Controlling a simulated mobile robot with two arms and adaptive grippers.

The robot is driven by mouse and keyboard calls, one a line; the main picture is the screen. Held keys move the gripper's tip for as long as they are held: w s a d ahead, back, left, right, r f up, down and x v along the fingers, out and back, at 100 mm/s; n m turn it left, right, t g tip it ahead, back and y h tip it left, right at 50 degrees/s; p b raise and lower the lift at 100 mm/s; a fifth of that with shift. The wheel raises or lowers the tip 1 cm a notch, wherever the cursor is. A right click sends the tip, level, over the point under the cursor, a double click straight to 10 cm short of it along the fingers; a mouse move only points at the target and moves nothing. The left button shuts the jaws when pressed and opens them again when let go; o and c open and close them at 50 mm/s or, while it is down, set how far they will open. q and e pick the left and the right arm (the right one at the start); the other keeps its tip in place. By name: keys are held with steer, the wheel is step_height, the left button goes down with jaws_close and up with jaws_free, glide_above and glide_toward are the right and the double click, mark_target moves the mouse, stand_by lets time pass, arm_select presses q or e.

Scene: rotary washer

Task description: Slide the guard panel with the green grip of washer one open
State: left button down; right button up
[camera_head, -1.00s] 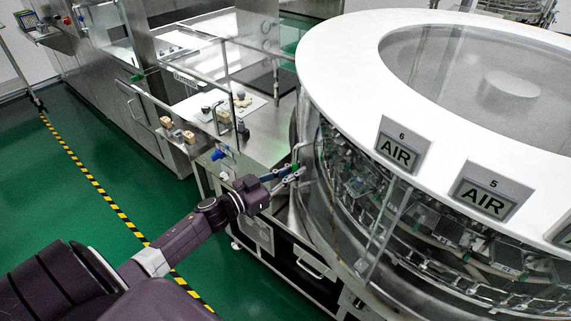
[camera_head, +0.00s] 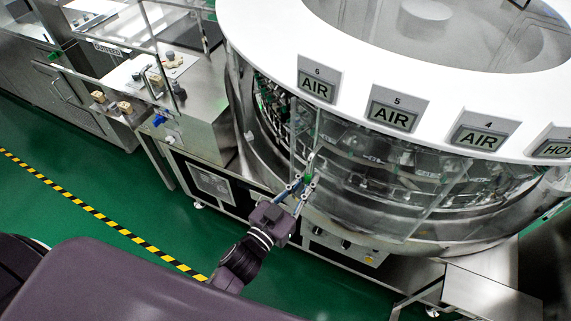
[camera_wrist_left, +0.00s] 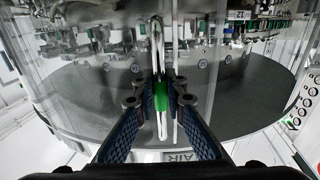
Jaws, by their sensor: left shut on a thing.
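Washer one is a large round machine with a white top ring (camera_head: 262,50) and clear curved walls. The clear guard panel (camera_head: 380,205) stands upright on its side, below the AIR signs. Its green grip (camera_head: 308,180) is near the panel's left edge. My left gripper (camera_head: 303,185) is shut on the grip, with the arm reaching from below. A gap showing machine parts (camera_head: 272,108) lies left of the panel. My right gripper is not in view.
A steel bench (camera_head: 198,105) with clear screens stands left of the washer. A control box with knobs (camera_head: 345,245) is below the panel. A steel table (camera_head: 490,298) stands at lower right. Green floor with a yellow-black stripe (camera_head: 100,215) is clear at left.

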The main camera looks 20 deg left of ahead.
arm_select(q)
steer(key=shift+s+d+f, duration=0.25)
steer(key=shift+d+f, duration=0.1)
steer(key=shift+d, duration=0.05)
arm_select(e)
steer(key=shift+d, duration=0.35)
arm_select(q)
steer(key=c, duration=2)
jaws_free()
steer(key=shift+r, duration=0.3)
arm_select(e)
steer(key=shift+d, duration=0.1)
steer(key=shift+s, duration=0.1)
arm_select(q)
steer(key=shift+s, duration=0.1)
steer(key=v, duration=1.2)
